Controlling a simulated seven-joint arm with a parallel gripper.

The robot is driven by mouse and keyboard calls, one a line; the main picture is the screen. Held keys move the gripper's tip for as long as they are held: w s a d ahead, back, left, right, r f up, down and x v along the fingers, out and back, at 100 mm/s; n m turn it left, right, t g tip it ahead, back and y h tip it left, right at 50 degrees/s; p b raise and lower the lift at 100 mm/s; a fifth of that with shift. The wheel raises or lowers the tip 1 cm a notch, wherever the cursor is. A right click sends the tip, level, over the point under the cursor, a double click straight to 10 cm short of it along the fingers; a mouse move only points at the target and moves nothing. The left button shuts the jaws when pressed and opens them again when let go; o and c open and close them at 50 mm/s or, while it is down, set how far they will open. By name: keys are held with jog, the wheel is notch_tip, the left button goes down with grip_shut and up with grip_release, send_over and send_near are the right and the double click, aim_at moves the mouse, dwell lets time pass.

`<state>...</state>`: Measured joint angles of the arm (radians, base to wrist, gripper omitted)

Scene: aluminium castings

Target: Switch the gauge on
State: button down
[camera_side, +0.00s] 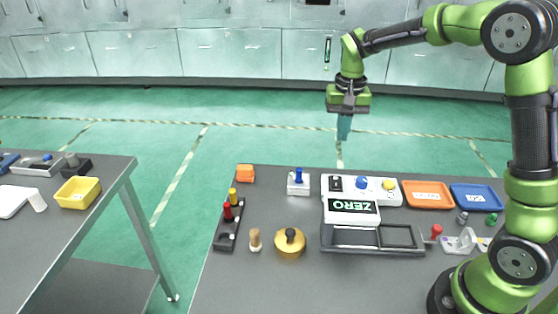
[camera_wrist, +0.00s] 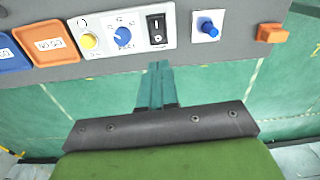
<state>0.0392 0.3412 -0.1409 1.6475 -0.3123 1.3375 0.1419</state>
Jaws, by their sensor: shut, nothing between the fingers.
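The gauge's white control panel (camera_side: 375,196) stands at the back of the grey table. It carries a black rocker switch (camera_side: 336,184), a blue knob (camera_side: 362,182) and a yellow button (camera_side: 389,185). In front of it is a display reading ZERO (camera_side: 352,207). In the wrist view the rocker switch (camera_wrist: 156,30) has white marks; which side is pressed I cannot tell. The blue knob (camera_wrist: 122,36) and yellow button (camera_wrist: 88,41) are beside it. My gripper (camera_side: 344,138) is shut and empty, pointing down above the table's back edge. Its fingertips (camera_wrist: 160,66) appear just below the switch in the wrist view.
A white box with a blue plunger (camera_side: 298,184) and an orange block (camera_side: 245,173) stand left of the panel. Orange (camera_side: 427,195) and blue (camera_side: 475,197) trays lie right. A dark frame (camera_side: 372,239), brass pot (camera_side: 290,243) and wooden peg (camera_side: 255,240) are nearer.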

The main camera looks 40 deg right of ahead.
jog(key=shift+w+d+r+m, duration=0.25)
jog(key=shift+w+r+m, duration=0.15)
jog(key=shift+r, duration=0.2)
jog(key=shift+f, duration=1.05)
jog(key=shift+s+a, duration=0.15)
jog(key=shift+s+a+r, duration=0.25)
jog(key=shift+s+a, duration=0.15)
jog(key=shift+s, duration=0.05)
